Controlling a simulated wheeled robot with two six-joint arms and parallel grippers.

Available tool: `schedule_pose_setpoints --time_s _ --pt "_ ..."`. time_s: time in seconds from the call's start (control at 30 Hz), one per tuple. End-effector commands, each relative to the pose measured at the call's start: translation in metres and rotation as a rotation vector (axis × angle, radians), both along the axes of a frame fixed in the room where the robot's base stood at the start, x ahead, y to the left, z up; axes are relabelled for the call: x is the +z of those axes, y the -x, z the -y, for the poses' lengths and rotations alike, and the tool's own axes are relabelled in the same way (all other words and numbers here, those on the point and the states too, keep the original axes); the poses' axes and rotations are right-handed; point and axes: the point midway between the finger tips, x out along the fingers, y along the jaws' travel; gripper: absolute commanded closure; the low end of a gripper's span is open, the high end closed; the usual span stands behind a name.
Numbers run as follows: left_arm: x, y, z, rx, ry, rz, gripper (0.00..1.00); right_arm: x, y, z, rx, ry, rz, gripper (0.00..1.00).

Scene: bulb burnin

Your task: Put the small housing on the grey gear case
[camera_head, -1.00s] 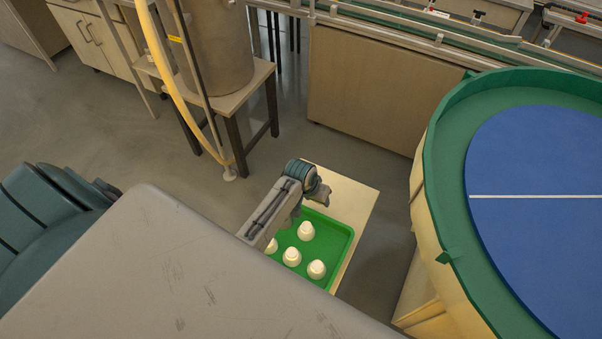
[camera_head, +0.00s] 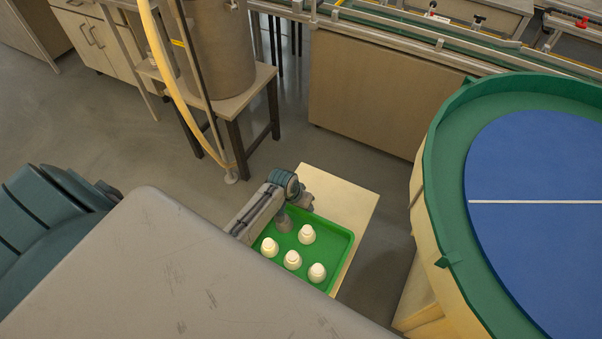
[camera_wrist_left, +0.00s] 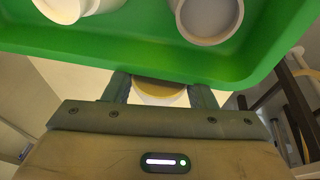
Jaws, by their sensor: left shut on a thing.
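My left gripper (camera_wrist_left: 160,93) is shut on a small round white housing with a tan face (camera_wrist_left: 158,90), mostly hidden between the fingers and the gripper body. In the head view the wrist reaches over the upper left of a green tray (camera_head: 344,245), with its end (camera_head: 284,221) pointing down. Several white cone-shaped pieces (camera_head: 306,235) stand in the tray. Two of them (camera_wrist_left: 208,18) show at the top of the wrist view. I cannot tell whether the held piece touches the tray. No grey gear case can be made out. My right gripper is not in view.
The tray lies on a pale board (camera_head: 358,200). A round table with a green rim (camera_head: 440,170) and blue top (camera_head: 540,180) stands on the right. A stool (camera_head: 240,100) carries a metal drum (camera_head: 218,55) at the back left.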

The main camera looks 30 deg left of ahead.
Motion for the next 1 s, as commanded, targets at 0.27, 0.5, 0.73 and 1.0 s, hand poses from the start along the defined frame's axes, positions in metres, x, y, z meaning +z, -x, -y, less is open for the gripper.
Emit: schedule_pose_setpoints --time_s 0.27,0.5,0.73,1.0 --pt "-0.002 0.000 0.000 0.000 0.000 0.000 0.27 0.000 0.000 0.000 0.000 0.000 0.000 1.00" --pt "0.003 0.000 0.000 0.000 0.000 0.001 0.27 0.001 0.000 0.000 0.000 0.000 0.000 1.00" --pt "0.034 0.009 -0.005 -0.001 -0.003 0.003 0.27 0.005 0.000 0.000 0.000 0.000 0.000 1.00" --pt "0.088 0.024 -0.012 0.000 -0.001 0.003 0.27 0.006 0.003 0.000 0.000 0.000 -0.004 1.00"
